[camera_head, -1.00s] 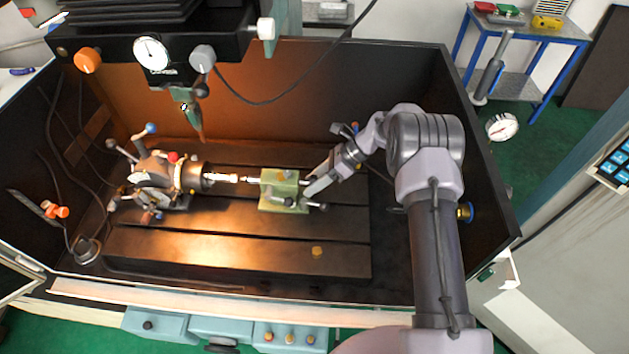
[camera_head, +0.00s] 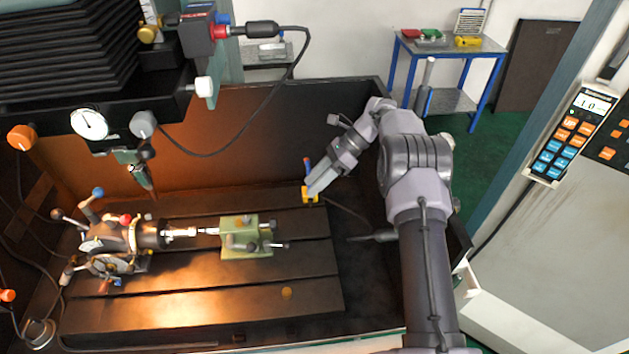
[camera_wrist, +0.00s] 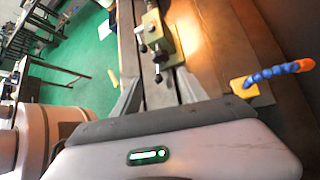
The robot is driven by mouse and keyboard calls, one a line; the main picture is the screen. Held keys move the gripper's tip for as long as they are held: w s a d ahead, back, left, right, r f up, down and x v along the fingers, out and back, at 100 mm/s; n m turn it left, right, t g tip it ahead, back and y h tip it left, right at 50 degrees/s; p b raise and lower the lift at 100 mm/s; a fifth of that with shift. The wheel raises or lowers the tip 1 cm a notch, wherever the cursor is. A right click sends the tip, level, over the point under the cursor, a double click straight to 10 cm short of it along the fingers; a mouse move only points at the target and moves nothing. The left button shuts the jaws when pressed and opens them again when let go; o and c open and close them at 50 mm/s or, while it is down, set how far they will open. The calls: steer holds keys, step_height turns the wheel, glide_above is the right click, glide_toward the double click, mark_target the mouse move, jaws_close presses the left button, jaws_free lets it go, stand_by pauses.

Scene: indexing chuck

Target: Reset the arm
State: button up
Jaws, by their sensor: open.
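My gripper (camera_head: 316,188) is open and empty above the back right part of the slotted machine table (camera_head: 200,305). In the wrist view its two fingers (camera_wrist: 158,92) are spread apart with nothing between them. The green tailstock (camera_head: 240,240) stands on the table, left of and nearer than my gripper; it also shows in the wrist view (camera_wrist: 163,38) beyond the fingers. The indexing chuck (camera_head: 148,235) is at the left of the table, with a bright workpiece (camera_head: 181,232) between it and the tailstock.
A yellow block (camera_head: 309,197) with a blue hose tipped orange is close beside my gripper, outside the fingers in the wrist view (camera_wrist: 243,88). Dark enclosure walls (camera_head: 295,125) surround the table. The machine head with its dial (camera_head: 90,123) hangs at upper left.

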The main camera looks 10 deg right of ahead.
stand_by(0.3)
steer(key=s+a+r+n+t+h+b, duration=0.1)
steer(key=s+r+n+t+h+b, duration=0.35)
steer(key=s+r+n+b, duration=0.65)
steer(key=s+f+n+t+h+b, duration=0.1)
steer(key=s+f+n+t+b, duration=0.1)
steer(key=s, duration=0.9)
steer(key=s+d+f+n+t+h+b, duration=0.1)
steer(key=s+f+n+b, duration=0.1)
steer(key=s, duration=1)
steer(key=shift+s+f+t+h, duration=0.2)
steer(key=shift+f+t+h, duration=0.15)
steer(key=shift+f, duration=0.1)
steer(key=shift+d, duration=0.1)
